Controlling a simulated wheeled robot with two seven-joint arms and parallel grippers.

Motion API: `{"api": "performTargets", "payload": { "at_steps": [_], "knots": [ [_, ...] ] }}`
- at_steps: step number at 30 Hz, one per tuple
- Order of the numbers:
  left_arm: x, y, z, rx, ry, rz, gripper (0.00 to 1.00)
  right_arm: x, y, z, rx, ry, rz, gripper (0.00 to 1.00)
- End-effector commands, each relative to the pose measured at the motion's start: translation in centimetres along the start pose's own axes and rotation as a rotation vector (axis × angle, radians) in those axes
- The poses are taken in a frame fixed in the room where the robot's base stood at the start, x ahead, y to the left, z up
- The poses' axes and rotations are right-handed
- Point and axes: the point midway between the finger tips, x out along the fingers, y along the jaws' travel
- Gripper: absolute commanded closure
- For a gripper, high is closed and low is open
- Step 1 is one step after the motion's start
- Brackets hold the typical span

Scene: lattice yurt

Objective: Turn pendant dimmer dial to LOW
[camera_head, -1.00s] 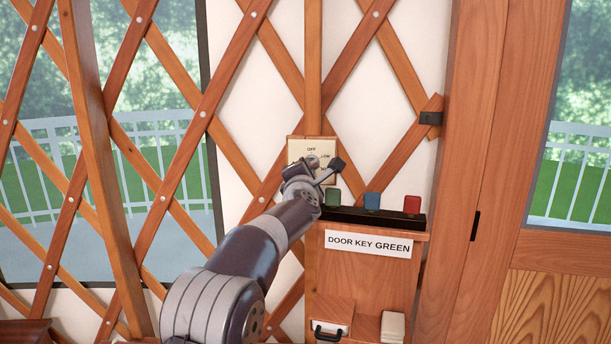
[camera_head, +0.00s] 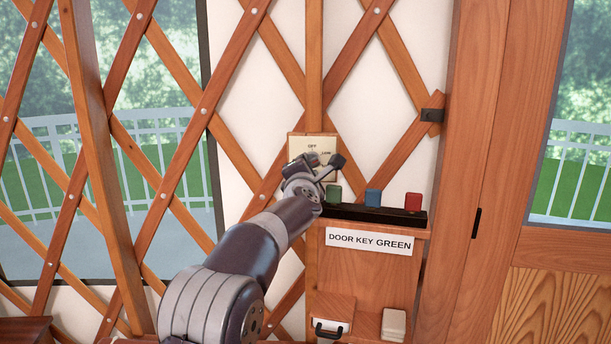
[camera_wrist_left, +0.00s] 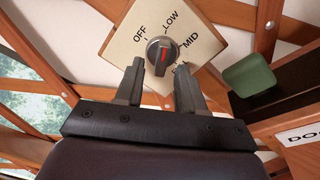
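The dimmer plate (camera_head: 328,142) is a cream square on a wooden backing on the lattice wall. The wrist view shows its tilted face (camera_wrist_left: 206,47) with OFF, LOW, MID and a partly hidden fourth label. The round grey dial (camera_wrist_left: 153,48) has a red mark; I cannot tell for sure which label it points at. My left gripper (camera_wrist_left: 160,74) is open, its two fingers apart on either side of the dial's near edge. Contact with the dial cannot be told. In the head view the left gripper (camera_head: 325,166) covers the dial. My right gripper is out of view.
A green block (camera_head: 333,193), a blue block (camera_head: 372,198) and a red block (camera_head: 413,202) stand in a black tray (camera_head: 385,216) just right of my gripper. The tray tops a wooden cabinet with a sign (camera_head: 369,242) reading DOOR KEY GREEN. The green block (camera_wrist_left: 248,75) is close to the right finger.

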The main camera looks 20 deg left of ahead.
Motion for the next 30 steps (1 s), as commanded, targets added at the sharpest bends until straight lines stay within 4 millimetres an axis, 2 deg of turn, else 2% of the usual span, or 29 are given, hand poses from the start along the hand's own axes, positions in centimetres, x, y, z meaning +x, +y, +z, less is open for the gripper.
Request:
{"api": "performTargets", "payload": {
  "at_steps": [4,7,12,15,19,27,29,30],
  "knots": [
    [-2.5,-0.4,-0.2,0.000,-0.003,0.001,0.61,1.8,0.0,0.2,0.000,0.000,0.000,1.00],
    [-5.4,-0.4,-0.2,-0.001,-0.003,0.002,0.61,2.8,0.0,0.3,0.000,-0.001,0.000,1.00],
    [-9.7,-0.2,-0.1,-0.001,-0.003,0.002,0.61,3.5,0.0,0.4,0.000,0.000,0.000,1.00],
    [-11.2,-0.1,0.0,0.000,-0.003,0.001,0.61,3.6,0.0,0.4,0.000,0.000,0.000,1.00],
    [-12.1,-0.1,0.0,-0.001,-0.001,0.001,0.61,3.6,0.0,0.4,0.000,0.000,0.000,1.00],
    [-12.2,0.0,0.0,0.002,-0.001,0.001,0.61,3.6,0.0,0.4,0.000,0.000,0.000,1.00],
    [-12.2,-0.1,0.1,0.040,-0.003,-0.004,0.61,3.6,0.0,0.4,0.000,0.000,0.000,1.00],
    [-12.2,-0.7,0.3,0.114,-0.019,-0.029,0.61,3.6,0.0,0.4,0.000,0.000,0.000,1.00]
  ]
}}
